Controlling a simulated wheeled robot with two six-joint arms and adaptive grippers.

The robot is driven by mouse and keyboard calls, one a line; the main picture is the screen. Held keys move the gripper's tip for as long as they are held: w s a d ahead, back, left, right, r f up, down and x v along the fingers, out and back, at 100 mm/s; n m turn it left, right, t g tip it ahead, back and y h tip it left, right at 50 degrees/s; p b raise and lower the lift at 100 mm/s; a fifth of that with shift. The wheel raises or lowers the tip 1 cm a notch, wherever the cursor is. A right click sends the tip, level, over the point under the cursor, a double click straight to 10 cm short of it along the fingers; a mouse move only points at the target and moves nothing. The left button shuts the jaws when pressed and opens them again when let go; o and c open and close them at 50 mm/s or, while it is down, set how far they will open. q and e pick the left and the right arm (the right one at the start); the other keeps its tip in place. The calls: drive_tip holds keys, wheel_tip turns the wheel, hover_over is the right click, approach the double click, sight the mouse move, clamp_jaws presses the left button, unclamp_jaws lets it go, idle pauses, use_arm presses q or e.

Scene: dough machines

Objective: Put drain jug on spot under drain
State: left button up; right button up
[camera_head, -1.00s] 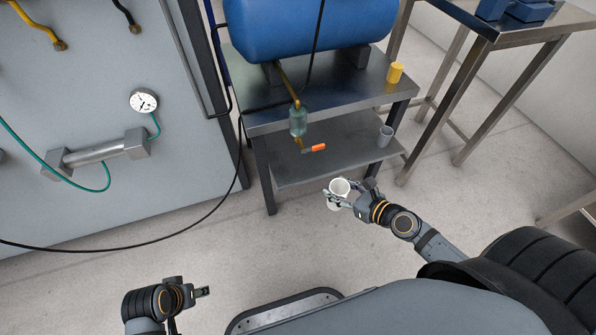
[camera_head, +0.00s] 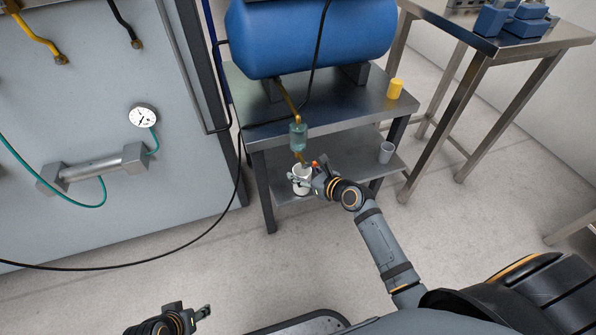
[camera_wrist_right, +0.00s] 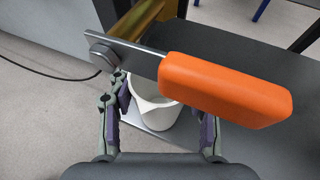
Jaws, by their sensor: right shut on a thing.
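The white drain jug (camera_head: 301,184) is held in my right gripper (camera_head: 309,180) at the lower shelf, below the drain. In the right wrist view the jug (camera_wrist_right: 153,112) sits between the two fingers of my right gripper (camera_wrist_right: 160,118). The drain has a clear greenish bowl (camera_head: 298,136) and a brass pipe under the blue tank. Its orange valve handle (camera_wrist_right: 225,88) crosses in front of the jug in the wrist view. The spot under the drain cannot be made out, and I cannot tell whether the jug touches the shelf. My left gripper (camera_head: 201,313) is empty at the bottom left.
The lower shelf (camera_head: 345,150) holds a grey cup (camera_head: 386,152) at its right. A yellow cup (camera_head: 395,88) stands on the upper shelf beside the blue tank (camera_head: 310,38). A black cable hangs to the left. A steel table (camera_head: 480,30) stands at the right.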

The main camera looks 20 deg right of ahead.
drive_tip(key=shift+r+x, duration=0.2)
drive_tip(key=shift+x, duration=0.75)
drive_tip(key=shift+w+f+b, duration=0.1)
drive_tip(key=shift+f+b, duration=0.1)
drive_tip(key=shift+b, duration=0.35)
drive_tip(key=shift+r, duration=0.25)
use_arm(q)
drive_tip(key=shift+w+d+f+t, duration=0.15)
drive_tip(key=shift+f+t, duration=0.1)
drive_tip(key=shift+f, duration=0.15)
drive_tip(key=shift+w+d+f+t, duration=0.1)
drive_tip(key=shift+f+t, duration=0.15)
drive_tip(key=shift+f, duration=0.1)
use_arm(e)
drive_tip(key=shift+f, duration=0.1)
use_arm(q)
drive_tip(key=shift+s, duration=0.1)
use_arm(e)
drive_tip(key=o, duration=1.2)
drive_tip(key=shift+f, duration=0.1)
drive_tip(key=shift+o, duration=0.2)
